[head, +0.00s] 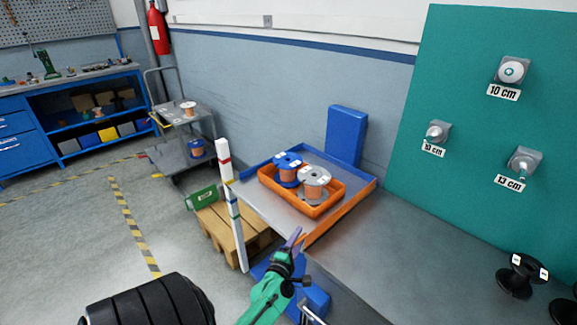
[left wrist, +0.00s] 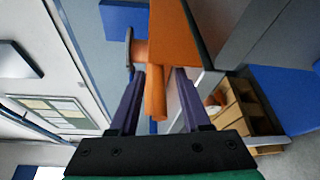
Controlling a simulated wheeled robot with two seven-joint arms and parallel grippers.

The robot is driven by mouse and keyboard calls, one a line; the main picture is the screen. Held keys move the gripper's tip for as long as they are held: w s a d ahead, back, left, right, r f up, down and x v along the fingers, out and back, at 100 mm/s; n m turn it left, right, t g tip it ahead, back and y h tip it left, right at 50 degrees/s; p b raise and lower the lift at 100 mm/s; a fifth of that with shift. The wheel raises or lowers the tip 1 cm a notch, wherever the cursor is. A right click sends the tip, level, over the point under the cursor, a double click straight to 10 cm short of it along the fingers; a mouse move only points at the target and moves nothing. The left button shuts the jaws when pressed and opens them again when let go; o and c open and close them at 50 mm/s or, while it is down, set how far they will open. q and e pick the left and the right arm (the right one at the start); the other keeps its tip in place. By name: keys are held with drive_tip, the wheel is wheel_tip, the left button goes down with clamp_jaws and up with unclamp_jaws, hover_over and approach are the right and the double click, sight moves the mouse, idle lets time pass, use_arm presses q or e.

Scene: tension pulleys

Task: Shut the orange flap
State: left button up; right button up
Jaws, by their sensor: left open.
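The orange flap (head: 342,213) is a long strip along the right edge of the grey, blue-rimmed platform, beside the workbench. In the left wrist view it is an orange panel (left wrist: 178,38) with an orange rod-like part (left wrist: 155,92) sticking out from it. My left gripper (head: 296,238) is at the near end of the flap, close to the platform's front corner. In the left wrist view its purple fingers (left wrist: 160,76) are apart, with the orange rod between them and a visible gap on the right side. My right gripper is not in view.
An orange bin (head: 334,205) with blue-and-copper and grey-and-copper spools stands on the platform. A white post (head: 236,228) rises at its left, beside a wooden pallet (head: 213,232).

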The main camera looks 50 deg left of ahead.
use_arm(q)
drive_tip(key=b+v, duration=0.1)
drive_tip(key=v, duration=1.2)
